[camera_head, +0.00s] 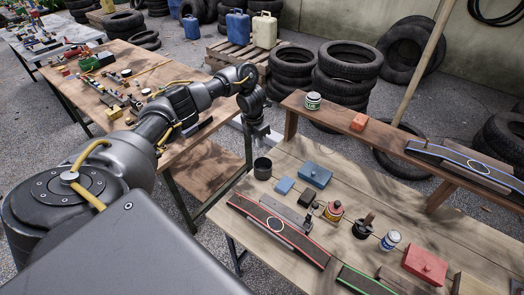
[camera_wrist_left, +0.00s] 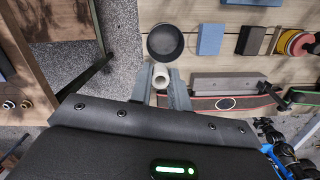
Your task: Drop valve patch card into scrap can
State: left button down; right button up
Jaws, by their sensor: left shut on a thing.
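A dark round can (camera_head: 262,168), which I take as the scrap can, stands at the left end of the near wooden bench. In the left wrist view the can (camera_wrist_left: 165,42) shows its open top, just beyond my fingertips. My left gripper (camera_head: 257,135) hangs above the bench's left edge, close to the can and apart from it. In the left wrist view it (camera_wrist_left: 162,88) is shut on a small pale thing with a rounded end (camera_wrist_left: 161,76), taken as the valve patch card. Its full shape is hidden by the fingers. My right gripper is in neither view.
On the bench beside the can are a small blue block (camera_head: 284,185), a larger blue box (camera_head: 315,174), a black strip with red edges (camera_head: 280,231) and a red box (camera_head: 425,264). A raised wooden shelf (camera_head: 345,118) runs along the back. Another bench (camera_head: 205,165) stands left.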

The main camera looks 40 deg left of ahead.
pick_arm(q)
notch_tip(320, 180, down, 6)
jog(key=b, duration=0.5)
jog(key=c, duration=1.2)
grip_release()
jog(key=shift+c, duration=0.2)
jog(key=r+p, duration=0.1)
jog(key=r, duration=0.2)
jog(key=r+p, duration=0.1)
jog(key=r, duration=0.2)
jog(key=s+r, duration=0.1)
jog(key=r, duration=0.2)
jog(key=shift+a+r+p, duration=0.1)
jog(key=shift+r+p, duration=0.1)
jog(key=shift+p, duration=0.2)
jog(key=shift+s+r, duration=0.1)
jog(key=shift+r, duration=0.55)
